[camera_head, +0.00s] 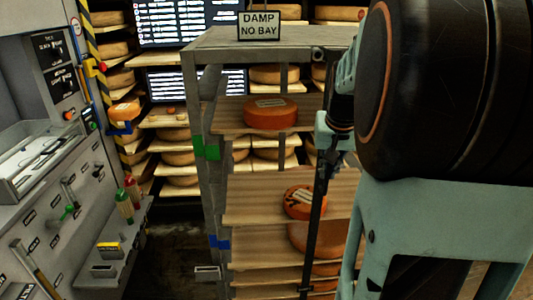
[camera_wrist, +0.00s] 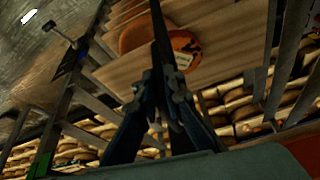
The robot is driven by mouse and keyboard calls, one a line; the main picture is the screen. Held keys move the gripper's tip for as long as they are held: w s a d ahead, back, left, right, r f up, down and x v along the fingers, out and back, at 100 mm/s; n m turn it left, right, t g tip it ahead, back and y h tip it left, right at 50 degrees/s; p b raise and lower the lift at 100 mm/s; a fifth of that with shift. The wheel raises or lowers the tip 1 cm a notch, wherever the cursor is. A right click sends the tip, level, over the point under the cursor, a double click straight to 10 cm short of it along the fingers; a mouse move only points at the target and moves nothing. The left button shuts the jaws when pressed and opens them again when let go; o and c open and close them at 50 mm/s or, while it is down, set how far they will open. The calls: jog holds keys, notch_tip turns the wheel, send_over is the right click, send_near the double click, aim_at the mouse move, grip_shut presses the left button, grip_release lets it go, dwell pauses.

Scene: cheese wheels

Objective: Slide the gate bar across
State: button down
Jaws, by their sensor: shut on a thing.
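The gate bar (camera_head: 314,225) is a thin dark upright bar in front of the rack's shelves, leaning slightly. It stands toward the right of the rack's opening in the head view. My gripper (camera_head: 333,126) is at its upper part, partly hidden behind my own arm. In the wrist view my gripper (camera_wrist: 163,88) is closed around the dark gate bar (camera_wrist: 158,32), which runs up and away from between the fingers. The bar's ends are hard to make out.
The grey rack (camera_head: 197,110) has a "DAMP NO BAY" sign (camera_head: 259,25) on top. Orange cheese wheels (camera_head: 271,113) (camera_head: 303,203) lie on its wooden shelves. Green (camera_head: 206,148) and blue (camera_head: 217,243) marks sit on its left post. A control panel (camera_head: 70,190) stands at left.

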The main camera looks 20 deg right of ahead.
jog(key=shift+s+d, duration=0.1)
jog(key=shift+d, duration=0.15)
jog(key=c, duration=2)
grip_release()
jog(key=shift+d, duration=0.1)
jog(key=shift+c, duration=0.2)
jog(key=v, duration=0.7)
jog(key=shift+r, duration=0.25)
jog(key=shift+s, duration=0.1)
